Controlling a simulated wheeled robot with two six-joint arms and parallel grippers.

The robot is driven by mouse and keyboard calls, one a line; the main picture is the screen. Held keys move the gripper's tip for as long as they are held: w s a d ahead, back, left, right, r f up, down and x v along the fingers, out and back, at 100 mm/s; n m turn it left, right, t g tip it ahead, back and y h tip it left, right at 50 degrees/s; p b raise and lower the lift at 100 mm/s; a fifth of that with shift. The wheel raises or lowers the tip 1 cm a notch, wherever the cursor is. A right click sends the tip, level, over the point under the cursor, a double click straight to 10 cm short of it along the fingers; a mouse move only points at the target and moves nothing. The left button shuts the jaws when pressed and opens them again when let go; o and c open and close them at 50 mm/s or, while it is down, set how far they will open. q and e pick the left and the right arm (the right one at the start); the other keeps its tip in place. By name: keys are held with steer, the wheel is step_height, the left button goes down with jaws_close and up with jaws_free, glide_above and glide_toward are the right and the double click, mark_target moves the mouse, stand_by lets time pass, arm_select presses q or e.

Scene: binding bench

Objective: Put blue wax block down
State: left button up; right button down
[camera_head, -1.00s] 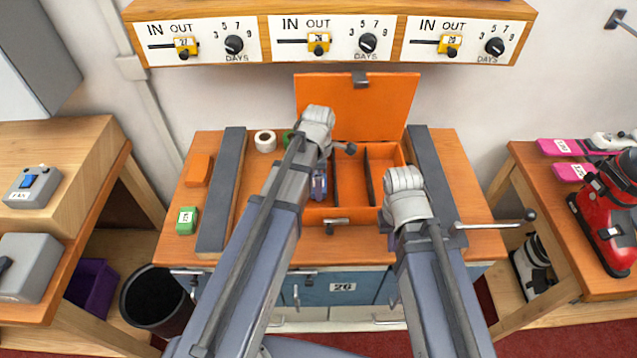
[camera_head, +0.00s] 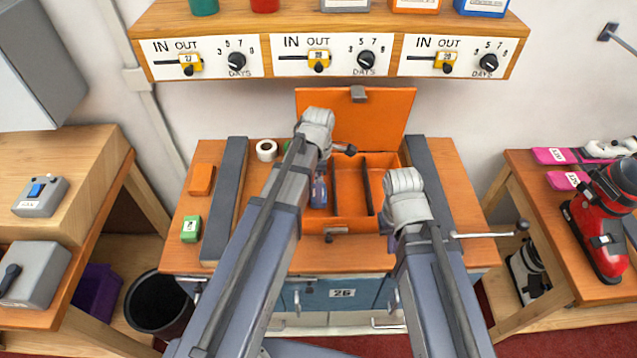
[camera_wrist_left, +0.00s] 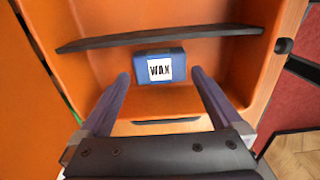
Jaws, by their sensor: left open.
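The blue wax block (camera_wrist_left: 160,68), with a white WAX label, is in an orange compartment of the open orange box (camera_head: 350,224). In the left wrist view it lies beyond and between my left fingertips, with no visible grip on it. My left gripper (camera_wrist_left: 160,82) is open. In the head view my left gripper (camera_head: 318,190) points down into the left part of the box, and I cannot make out the block there. My right gripper (camera_head: 392,243) is mostly hidden behind its own wrist, at the box's front right; its jaws cannot be made out.
The box's orange lid (camera_head: 370,115) stands open at the back. Dark dividers (camera_head: 368,188) split the box. Grey rails (camera_head: 228,200) flank it. A green block (camera_head: 191,229), an orange block (camera_head: 202,179) and a white roll (camera_head: 266,150) sit on the left.

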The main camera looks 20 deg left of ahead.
step_height(320, 180, up, 9)
steer(key=p, duration=0.7)
steer(key=shift+f, duration=0.2)
stand_by(0.5)
